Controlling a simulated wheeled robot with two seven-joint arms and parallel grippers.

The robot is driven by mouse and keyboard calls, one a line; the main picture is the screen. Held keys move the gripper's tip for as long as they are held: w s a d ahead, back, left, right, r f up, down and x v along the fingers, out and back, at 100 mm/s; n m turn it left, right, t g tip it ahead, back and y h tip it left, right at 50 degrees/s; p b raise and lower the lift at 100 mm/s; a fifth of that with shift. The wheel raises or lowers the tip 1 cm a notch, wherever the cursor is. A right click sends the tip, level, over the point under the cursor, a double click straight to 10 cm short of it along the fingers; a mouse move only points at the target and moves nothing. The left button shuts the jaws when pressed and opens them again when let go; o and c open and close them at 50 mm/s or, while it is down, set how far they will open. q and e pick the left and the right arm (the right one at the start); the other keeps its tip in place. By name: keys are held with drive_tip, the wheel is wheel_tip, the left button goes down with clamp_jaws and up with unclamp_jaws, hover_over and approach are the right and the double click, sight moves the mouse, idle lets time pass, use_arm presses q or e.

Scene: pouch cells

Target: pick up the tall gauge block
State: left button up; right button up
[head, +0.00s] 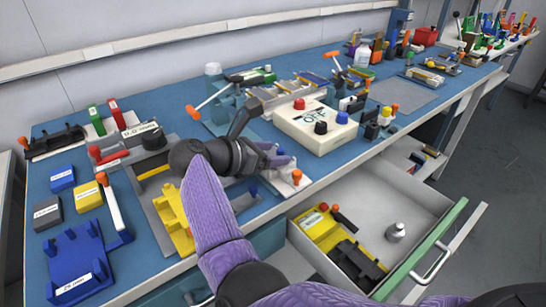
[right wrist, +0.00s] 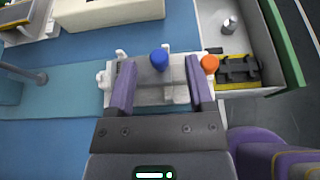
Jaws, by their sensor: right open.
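I cannot tell for sure which thing is the tall gauge block; no block in view is plainly marked so. Small labelled blocks stand at the left of the bench in the head view: a blue one (head: 62,178), a grey one (head: 47,212) and a yellow one (head: 87,196). My right gripper (head: 277,164) is open over the bench's front edge. In the right wrist view its purple fingers (right wrist: 161,65) are apart, above a whitish fixture (right wrist: 147,94) with a blue knob (right wrist: 160,60) and an orange knob (right wrist: 209,64). I cannot tell whether they touch it. My left gripper is not in view.
An open drawer (head: 424,191) with a green front juts out below the bench, holding a grey weight (head: 396,233) and a yellow-and-black fixture. A cream box with knobs (head: 312,128) stands behind my gripper.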

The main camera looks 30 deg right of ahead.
drive_tip(key=shift+d+f, duration=0.15)
drive_tip(key=shift+d, duration=0.3)
clamp_jaws()
